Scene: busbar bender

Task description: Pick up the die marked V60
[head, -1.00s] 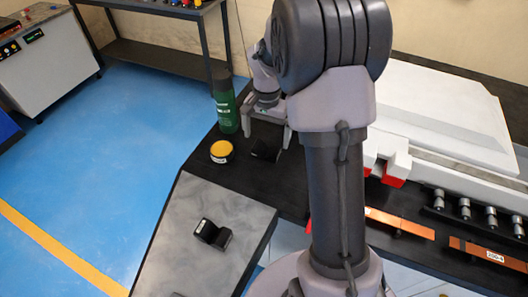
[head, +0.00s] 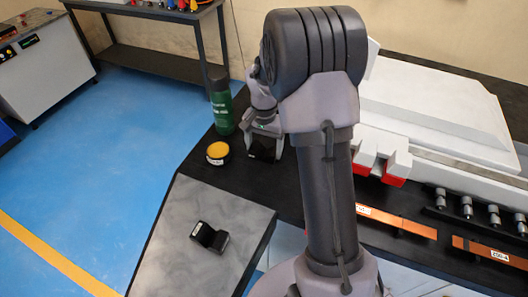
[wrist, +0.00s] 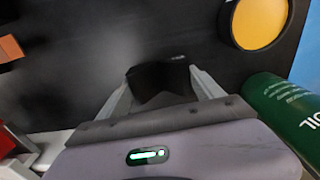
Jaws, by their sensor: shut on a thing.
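A black block-shaped die (head: 263,148) is between the fingers of my gripper (head: 264,152), over the black bench top. My gripper is shut on it. In the wrist view the die (wrist: 160,78) sits between the two fingers, with a small light mark near its far edge that is too blurred to read. I cannot tell whether it is clear of the bench. A second black die (head: 210,237) with a white label lies on the grey plate; its marking is too small to read.
A yellow-topped round tin (head: 218,152) and a green bottle (head: 222,108) stand close to the left of my gripper. The grey plate (head: 190,265) is in front. A white machine with red-edged blocks (head: 380,165) and copper bars (head: 400,222) are to the right.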

